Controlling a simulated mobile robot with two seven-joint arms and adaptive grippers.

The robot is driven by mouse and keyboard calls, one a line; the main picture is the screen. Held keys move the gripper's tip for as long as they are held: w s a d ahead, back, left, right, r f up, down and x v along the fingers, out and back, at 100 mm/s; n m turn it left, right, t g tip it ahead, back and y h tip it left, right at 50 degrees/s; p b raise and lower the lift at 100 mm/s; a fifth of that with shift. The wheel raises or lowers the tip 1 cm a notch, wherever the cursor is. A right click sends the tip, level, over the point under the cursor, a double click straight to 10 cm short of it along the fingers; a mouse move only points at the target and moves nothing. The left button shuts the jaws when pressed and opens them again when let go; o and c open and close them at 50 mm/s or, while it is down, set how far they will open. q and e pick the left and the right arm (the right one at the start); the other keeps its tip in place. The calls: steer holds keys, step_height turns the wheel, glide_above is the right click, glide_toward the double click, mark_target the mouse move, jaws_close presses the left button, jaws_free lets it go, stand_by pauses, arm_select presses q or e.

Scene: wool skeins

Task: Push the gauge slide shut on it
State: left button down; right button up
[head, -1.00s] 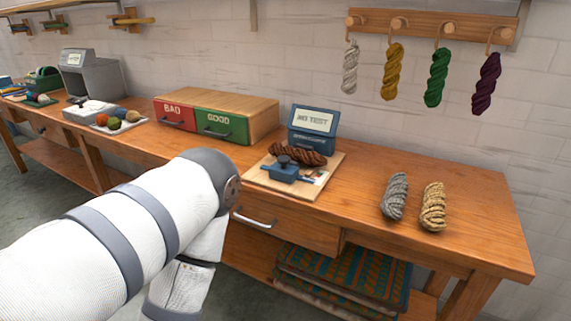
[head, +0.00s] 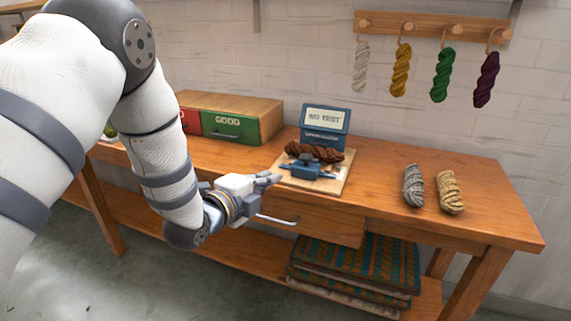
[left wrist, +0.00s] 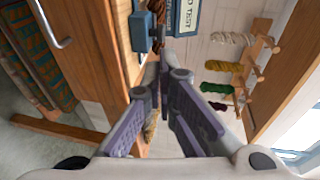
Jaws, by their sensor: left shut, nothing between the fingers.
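The gauge sits on a pale wooden board (head: 338,187) at the bench's front edge. Its blue slide (head: 308,168) has a dark knob and stands on the near side of a brown twisted skein (head: 325,153). The slide also shows in the left wrist view (left wrist: 142,30), beyond the fingers. My left gripper (head: 276,180) is shut and empty, just left of the board's near-left corner and close to the slide; I cannot tell whether it touches the board. In the left wrist view the fingers (left wrist: 163,68) meet at their tips. My right gripper is not in view.
A blue display (head: 325,120) reading "NO TEST" stands behind the gauge. Drawers marked red and green (head: 228,127) are at left. A grey skein (head: 413,186) and a tan skein (head: 450,192) lie at right. A drawer handle (head: 277,220) is below the gripper.

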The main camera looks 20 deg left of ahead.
arm_select(q)
steer(key=shift+w+d+r, duration=0.15)
steer(key=shift+w+r, duration=0.1)
steer(key=shift+r, duration=0.05)
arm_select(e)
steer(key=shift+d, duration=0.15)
arm_select(q)
steer(key=b, duration=0.3)
glide_toward(305, 156)
steer(key=x, duration=0.5)
steer(key=shift+s+f, duration=0.15)
steer(key=shift+f, duration=0.15)
steer(key=shift+w+d+r, duration=0.15)
steer(key=shift+w+r, duration=0.05)
steer(key=shift+w, duration=0.3)
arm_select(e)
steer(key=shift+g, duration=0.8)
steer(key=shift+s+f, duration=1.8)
